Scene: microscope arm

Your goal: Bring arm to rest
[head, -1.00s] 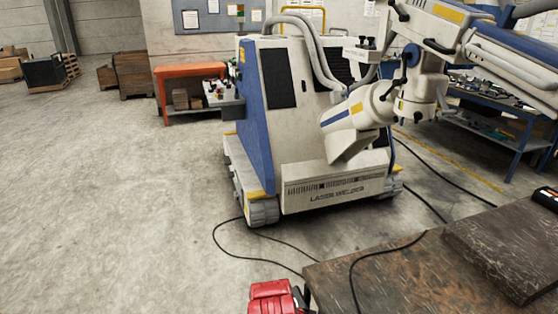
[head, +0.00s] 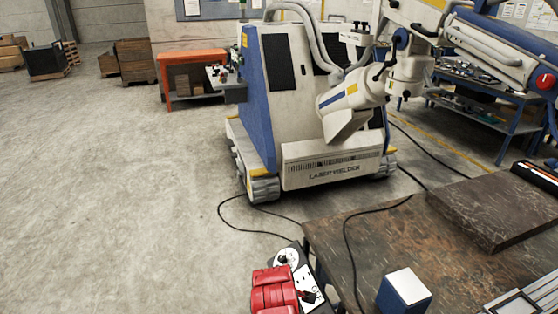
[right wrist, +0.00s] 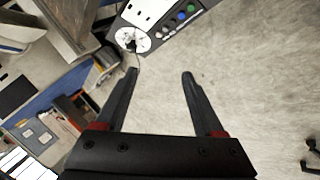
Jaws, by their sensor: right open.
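The jointed arm (head: 413,68) of the laser welder, off-white with blue and yellow marks, hangs in front of the machine at the upper right of the head view. Its head (head: 350,97) tilts down to the left, and a thick beam (head: 492,50) runs off to the right with a red knob (head: 546,81). Its rest cannot be told apart. My right gripper (right wrist: 160,75) is open and empty in the right wrist view, with grey floor between and beyond its fingers. It touches nothing that I can see. My left gripper is out of view.
The welder body (head: 300,90) stands on the floor. A brown worktable (head: 380,245) fills the lower right, with a blue-white box (head: 405,292) on it. A red padded object (head: 274,290) is at the bottom.

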